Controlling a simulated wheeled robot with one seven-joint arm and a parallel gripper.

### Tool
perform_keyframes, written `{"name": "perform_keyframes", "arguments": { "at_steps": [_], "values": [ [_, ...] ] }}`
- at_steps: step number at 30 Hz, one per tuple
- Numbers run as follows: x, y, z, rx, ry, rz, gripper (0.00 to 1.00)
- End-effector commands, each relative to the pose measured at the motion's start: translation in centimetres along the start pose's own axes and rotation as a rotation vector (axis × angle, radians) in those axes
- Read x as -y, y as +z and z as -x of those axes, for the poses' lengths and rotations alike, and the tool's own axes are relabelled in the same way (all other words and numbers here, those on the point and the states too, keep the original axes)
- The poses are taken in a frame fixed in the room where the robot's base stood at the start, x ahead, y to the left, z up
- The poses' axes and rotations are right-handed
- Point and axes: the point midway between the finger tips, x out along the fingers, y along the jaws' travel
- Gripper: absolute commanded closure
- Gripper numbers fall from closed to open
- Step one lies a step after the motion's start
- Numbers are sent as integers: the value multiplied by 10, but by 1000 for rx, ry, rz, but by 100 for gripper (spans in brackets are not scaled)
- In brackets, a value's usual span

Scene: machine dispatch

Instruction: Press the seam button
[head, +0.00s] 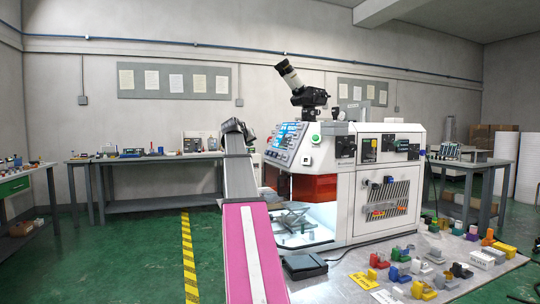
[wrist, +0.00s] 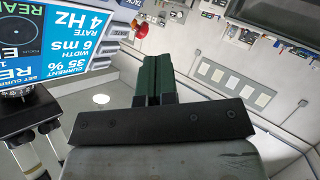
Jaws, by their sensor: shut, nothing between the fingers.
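The white machine (head: 385,165) has a sloped control panel (head: 280,156) with a blue screen (head: 289,135) and several small buttons. No button can be read as the seam button at this size. A round green button (head: 316,138) sits on the machine's front, right of the panel. My gripper (head: 245,131) is just left of the panel, apart from it. In the wrist view its green fingers (wrist: 157,60) are together and empty. The screen (wrist: 80,35) fills the upper left there, showing rate, width and current. A red knob (wrist: 142,31) shows beyond the fingertips.
A camera-like microscope head (head: 308,97) stands on top of the machine. A grey table (head: 340,285) at the front right carries several coloured parts. A dark box (head: 304,266) lies by the machine's open bay.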

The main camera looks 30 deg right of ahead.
Motion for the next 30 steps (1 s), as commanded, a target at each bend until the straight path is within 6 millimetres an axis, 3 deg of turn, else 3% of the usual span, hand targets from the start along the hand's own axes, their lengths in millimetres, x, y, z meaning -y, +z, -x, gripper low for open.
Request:
{"name": "perform_keyframes", "arguments": {
  "at_steps": [15,30],
  "values": [
    [-31,31,-43,0,1,1,100],
    [-37,37,-51,-1,0,1,100]
  ]
}}
